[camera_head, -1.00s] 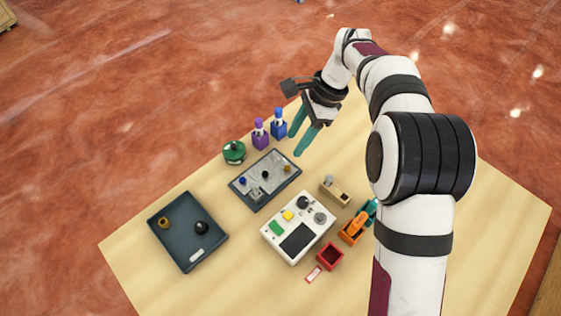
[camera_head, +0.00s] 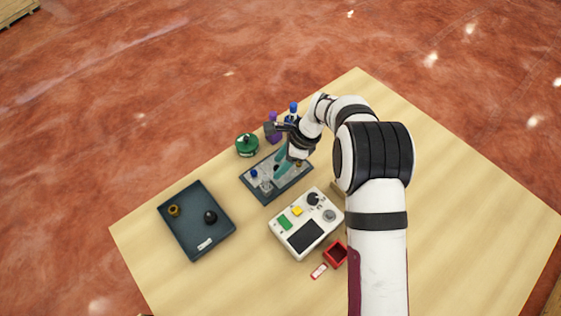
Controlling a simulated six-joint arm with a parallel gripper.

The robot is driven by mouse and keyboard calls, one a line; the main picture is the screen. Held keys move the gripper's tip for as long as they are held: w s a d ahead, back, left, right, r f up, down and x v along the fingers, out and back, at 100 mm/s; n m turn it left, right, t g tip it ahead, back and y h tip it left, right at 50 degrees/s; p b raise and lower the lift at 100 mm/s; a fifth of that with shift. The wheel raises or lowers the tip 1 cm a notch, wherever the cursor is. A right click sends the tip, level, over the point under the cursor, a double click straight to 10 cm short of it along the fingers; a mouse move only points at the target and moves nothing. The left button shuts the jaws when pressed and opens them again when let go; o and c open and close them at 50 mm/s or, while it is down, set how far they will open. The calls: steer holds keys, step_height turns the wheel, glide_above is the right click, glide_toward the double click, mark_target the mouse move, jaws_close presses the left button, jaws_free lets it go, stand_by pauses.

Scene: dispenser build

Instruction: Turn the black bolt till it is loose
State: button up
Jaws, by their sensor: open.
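The grey plate in a dark frame (camera_head: 276,191) lies on the table. A blue bolt (camera_head: 254,174), a silver piece (camera_head: 265,187) and a brass piece (camera_head: 298,163) show on it. A small dark spot beside the fingers appears to be the black bolt (camera_head: 275,168), mostly hidden by my gripper. My gripper (camera_head: 280,167) has teal fingers and points down over the middle of the plate. It is open, with its fingertips close to the black bolt. Whether they touch or straddle it is too small to tell.
A dark tray (camera_head: 183,240) holding a brass ring and a black knob stands at left. A white control box (camera_head: 282,238) and a red box (camera_head: 337,254) are in front. A green round container (camera_head: 247,145) and purple and blue bottles stand behind the plate.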

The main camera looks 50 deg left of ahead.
jaws_close()
stand_by(0.5)
steer(key=n, duration=0.2)
steer(key=n+h, duration=0.1)
steer(key=n, duration=0.1)
steer(key=n+g+h, duration=0.1)
steer(key=n, duration=0.1)
steer(key=shift+w+a+n, duration=0.2)
steer(key=shift+a+n, duration=0.1)
steer(key=n+h, duration=0.1)
steer(key=n, duration=0.1)
steer(key=n+h, duration=0.1)
steer(key=n, duration=0.2)
steer(key=shift+a+f+n+h, duration=0.1)
steer(key=shift+a+n+h, duration=0.1)
steer(key=shift+n+h, duration=0.1)
stand_by(0.3)
